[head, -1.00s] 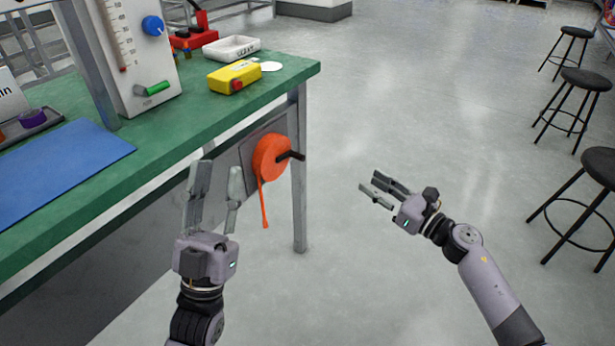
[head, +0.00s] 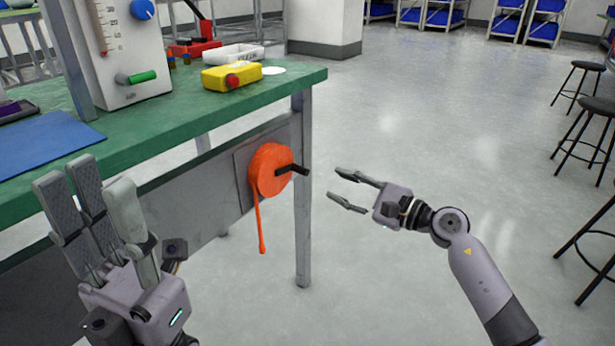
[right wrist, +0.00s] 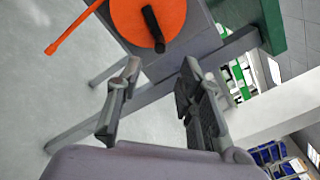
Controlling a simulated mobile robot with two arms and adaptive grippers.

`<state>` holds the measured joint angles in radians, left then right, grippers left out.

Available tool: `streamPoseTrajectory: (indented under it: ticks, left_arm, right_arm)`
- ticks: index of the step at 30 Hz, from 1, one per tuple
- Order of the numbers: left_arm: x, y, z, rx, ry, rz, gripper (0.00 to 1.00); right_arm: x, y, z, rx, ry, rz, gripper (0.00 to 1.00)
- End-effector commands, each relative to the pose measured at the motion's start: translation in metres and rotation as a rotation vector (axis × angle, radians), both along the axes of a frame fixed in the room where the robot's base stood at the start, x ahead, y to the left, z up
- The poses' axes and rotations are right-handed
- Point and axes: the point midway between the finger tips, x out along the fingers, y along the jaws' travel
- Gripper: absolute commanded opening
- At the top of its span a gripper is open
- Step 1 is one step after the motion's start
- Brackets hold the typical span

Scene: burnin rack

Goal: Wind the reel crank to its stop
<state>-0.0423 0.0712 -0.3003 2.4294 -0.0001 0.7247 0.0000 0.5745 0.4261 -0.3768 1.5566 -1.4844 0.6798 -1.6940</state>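The orange reel (head: 268,172) is mounted on a grey plate at the side of the green bench, with an orange strap (head: 261,225) hanging from it. Its black crank (head: 290,169) sticks out to the right. In the right wrist view the reel (right wrist: 130,20) and crank (right wrist: 153,30) show beyond the fingers. My right gripper (head: 348,190) is open and empty, to the right of the crank and apart from it. It also shows in the right wrist view (right wrist: 158,85). My left gripper (head: 95,205) is open and empty at the lower left, in front of the bench.
A bench leg (head: 303,230) stands just right of the reel. Stools are at the far right; the floor between is clear.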

Motion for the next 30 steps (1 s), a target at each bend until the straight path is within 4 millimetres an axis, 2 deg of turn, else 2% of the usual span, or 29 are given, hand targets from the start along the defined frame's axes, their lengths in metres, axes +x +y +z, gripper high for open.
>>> streamPoseTrajectory:
  ticks: [6, 13, 18, 26, 30]
  left_arm:
    - [-0.002, -0.001, 0.003, 0.002, -0.039, 0.002, 0.32]
    - [-0.005, -0.002, 0.009, 0.005, -0.072, 0.004, 0.32]
    - [-0.006, -0.002, 0.012, 0.006, -0.084, 0.004, 0.32]
    - [-0.006, -0.002, 0.013, 0.006, -0.084, 0.004, 0.32]
    - [-0.006, -0.002, 0.013, 0.006, -0.084, 0.004, 0.32]
  right_arm:
    - [0.028, 0.040, -0.001, 0.004, -0.001, 0.002, 0.34]
    - [0.050, 0.068, -0.002, 0.002, 0.001, 0.000, 0.34]
    - [0.056, 0.077, -0.001, 0.002, 0.001, 0.001, 0.34]
    - [0.057, 0.078, 0.000, 0.001, 0.001, 0.000, 0.34]
    - [0.056, 0.078, 0.000, 0.001, 0.001, 0.000, 0.27]
